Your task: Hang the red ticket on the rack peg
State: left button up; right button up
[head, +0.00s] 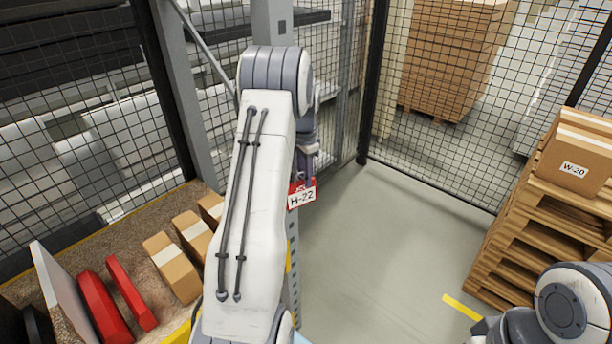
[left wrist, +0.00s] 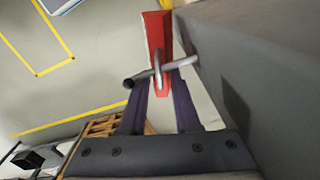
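The red ticket (head: 301,195), with a white label reading H-22, hangs just below my left gripper (head: 304,160) beside the rack post. In the left wrist view the ticket (left wrist: 158,36) reaches out past the dark fingers of my left gripper (left wrist: 161,88). Its near end lies between the fingertips, which appear to press its sides. The metal rack peg (left wrist: 185,66) sticks out from the grey post and crosses over the ticket there. A grey loop on the ticket overlaps the peg and seems to be around it. My right gripper is out of view.
The grey rack post (left wrist: 240,60) is close beside my left gripper. A shelf at left holds brown boxes (head: 171,268) and red items (head: 131,293). A pallet stack (head: 535,235) bears a W-20 box (head: 577,165) at right. The middle floor is clear.

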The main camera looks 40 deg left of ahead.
pick_arm(q)
jog(key=shift+s+a+f, duration=0.15)
jog(key=shift+s+f, duration=0.15)
jog(key=shift+s, duration=0.15)
jog(key=r+p, duration=0.2)
jog(key=r, duration=0.1)
jog(key=r+p, duration=0.4)
jog(key=r, duration=0.1)
jog(key=shift+w+r, duration=0.25)
jog(key=shift+r, duration=0.05)
jog(key=shift+w+r+p, duration=0.15)
jog(key=shift+r+p, duration=0.05)
jog(key=shift+p, duration=0.15)
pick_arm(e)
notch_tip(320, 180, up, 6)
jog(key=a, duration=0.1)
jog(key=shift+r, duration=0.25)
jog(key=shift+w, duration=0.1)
